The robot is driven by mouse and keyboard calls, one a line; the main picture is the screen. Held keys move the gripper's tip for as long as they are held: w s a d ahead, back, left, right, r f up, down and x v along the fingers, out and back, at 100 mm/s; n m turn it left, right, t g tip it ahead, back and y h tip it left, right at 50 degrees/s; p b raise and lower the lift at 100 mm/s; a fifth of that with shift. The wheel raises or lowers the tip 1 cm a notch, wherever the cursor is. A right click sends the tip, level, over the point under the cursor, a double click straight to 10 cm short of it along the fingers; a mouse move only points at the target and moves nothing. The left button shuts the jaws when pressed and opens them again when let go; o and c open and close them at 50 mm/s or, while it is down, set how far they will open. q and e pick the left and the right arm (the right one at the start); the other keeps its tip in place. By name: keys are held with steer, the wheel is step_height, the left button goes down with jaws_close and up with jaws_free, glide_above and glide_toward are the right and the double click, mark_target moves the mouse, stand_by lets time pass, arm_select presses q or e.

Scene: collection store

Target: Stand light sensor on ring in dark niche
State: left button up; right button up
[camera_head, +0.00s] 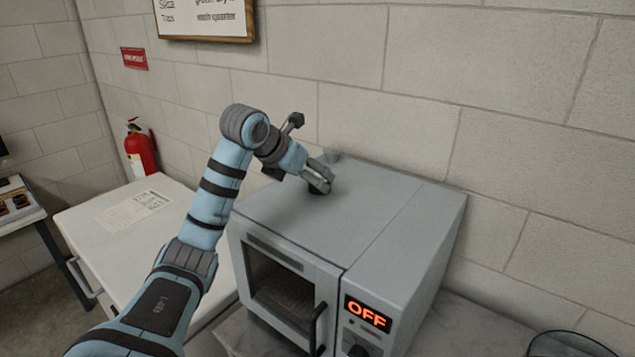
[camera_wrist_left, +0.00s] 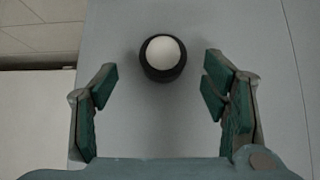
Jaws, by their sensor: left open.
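The light sensor is a short black cylinder with a white dome. In the left wrist view the light sensor (camera_wrist_left: 163,55) stands upright on a grey surface, centred ahead of my open jaws. In the head view its dark body (camera_head: 315,190) shows partly behind my left gripper (camera_head: 322,178), on top of a grey oven-like box (camera_head: 375,205). My left gripper is open, with a finger on each side of the sensor's line and none seen touching it. I cannot make out a ring or a niche. My right gripper is not in view.
The box has a windowed door (camera_head: 285,290) and a display (camera_head: 368,313) reading OFF. A white cabinet (camera_head: 85,225) with a paper sheet stands left. A round dark-rimmed item (camera_head: 570,342) is at lower right.

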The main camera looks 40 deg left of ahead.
mark_target(318, 175)
arm_select(q)
steer(key=x, duration=0.4)
steer(key=shift+w+d+r, duration=0.1)
steer(key=shift+w+r, duration=0.15)
steer(key=shift+r, duration=0.05)
steer(key=shift+w+f, duration=0.15)
steer(key=shift+w, duration=0.1)
steer(key=shift+s+d, duration=0.1)
steer(key=shift+s, duration=0.1)
steer(key=shift+c, duration=1.2)
steer(key=shift+s+r, duration=0.2)
steer(key=shift+s, duration=0.15)
steer(key=c, duration=0.7)
steer(key=shift+c, duration=1.3)
steer(key=shift+w, duration=0.15)
steer(key=shift+c, duration=0.9)
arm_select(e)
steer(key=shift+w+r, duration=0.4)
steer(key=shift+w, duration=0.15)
